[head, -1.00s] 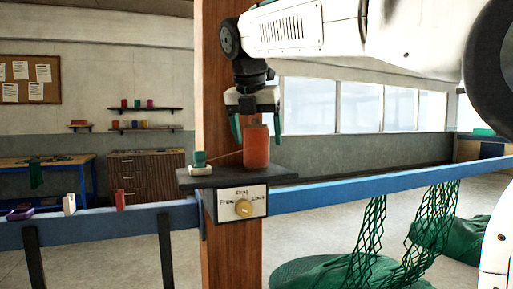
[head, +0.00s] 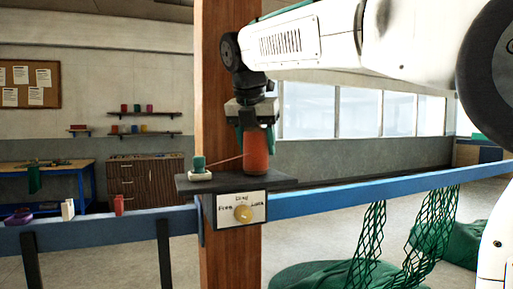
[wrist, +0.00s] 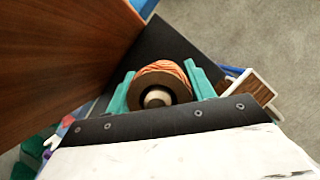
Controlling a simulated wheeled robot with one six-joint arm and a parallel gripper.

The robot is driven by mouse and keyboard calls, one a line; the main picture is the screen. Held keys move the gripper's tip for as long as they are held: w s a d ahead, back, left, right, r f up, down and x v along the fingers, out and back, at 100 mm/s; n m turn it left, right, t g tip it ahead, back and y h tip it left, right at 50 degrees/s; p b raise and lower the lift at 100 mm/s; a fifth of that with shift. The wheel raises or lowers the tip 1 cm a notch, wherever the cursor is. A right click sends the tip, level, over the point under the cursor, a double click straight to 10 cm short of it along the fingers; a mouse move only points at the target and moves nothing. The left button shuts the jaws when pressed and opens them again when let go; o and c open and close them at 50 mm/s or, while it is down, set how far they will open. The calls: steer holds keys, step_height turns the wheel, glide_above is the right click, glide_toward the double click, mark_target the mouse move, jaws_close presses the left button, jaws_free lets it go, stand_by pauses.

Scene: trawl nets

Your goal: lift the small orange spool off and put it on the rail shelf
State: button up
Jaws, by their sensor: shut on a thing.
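The orange spool (head: 256,148) stands upright on the dark rail shelf (head: 285,183), beside the wooden post. My gripper (head: 256,124) is above it with its green fingers down around the spool's upper part. In the wrist view, the spool (wrist: 163,77) sits between the two green fingers (wrist: 160,88), with its round top and pale centre facing the camera. The gripper is shut on it. A thin orange line runs from the spool to a small green-topped piece (head: 199,165) on the shelf's left end. Whether the spool's base touches the shelf is hard to tell.
The wooden post (head: 215,110) rises close behind. A blue rail (head: 370,194) runs both ways, with small items on its left part. Green nets (head: 365,240) hang at the right.

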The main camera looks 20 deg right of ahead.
step_height(320, 180, up, 18)
steer(key=shift+f, duration=0.2)
stand_by(0.4)
stand_by(0.5)
